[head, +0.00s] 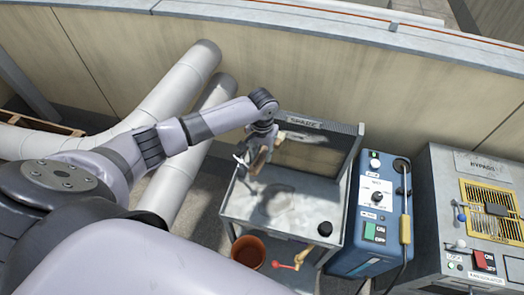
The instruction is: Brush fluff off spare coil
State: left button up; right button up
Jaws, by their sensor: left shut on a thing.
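The spare coil (318,152) stands upright at the back of a grey metal bench (240,205), under a plate lettered SPARE. My left gripper (254,160) is in front of the coil's left side, over the bench top. It is shut on a brown thing, which looks like the brush (261,159); its shape is partly hidden by the gripper. A pale tan patch shows at the coil's upper left, too small to tell whether it is fluff. I cannot tell whether the brush touches the coil. My right gripper is out of view.
A black round thing (325,229) sits at the bench's front right. A terracotta pot (248,252) and a red-handled tool (287,266) are below. A blue machine (371,215) and a grey switch cabinet (470,215) stand right. White pipes (180,85) run left.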

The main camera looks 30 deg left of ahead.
pick_arm(q)
jog(key=shift+f+b, duration=0.35)
jog(key=shift+f, duration=0.7)
jog(key=shift+w+r+p, duration=0.1)
jog(key=shift+r+p, duration=0.9)
jog(key=shift+r, duration=1.1)
jog(key=shift+f+b, duration=0.4)
jog(key=shift+f, duration=0.1)
jog(key=shift+f+b, duration=0.5)
jog(key=shift+f, duration=1.05)
jog(key=shift+r+p, duration=0.85)
jog(key=shift+r, duration=1.1)
jog(key=shift+s+d, duration=0.2)
jog(key=shift+s, duration=0.75)
jog(key=shift+f, duration=0.1)
jog(key=shift+w+d+f+b, duration=0.1)
jog(key=shift+w+d+f, duration=0.15)
jog(key=shift+d, duration=0.45)
jog(key=shift+w+d+f+b, duration=0.15)
jog(key=shift+d+f, duration=0.2)
jog(key=shift+d, duration=0.3)
jog(key=shift+w+d+f+b, duration=0.1)
jog(key=shift+w+d+f, duration=0.15)
jog(key=shift+d, duration=0.45)
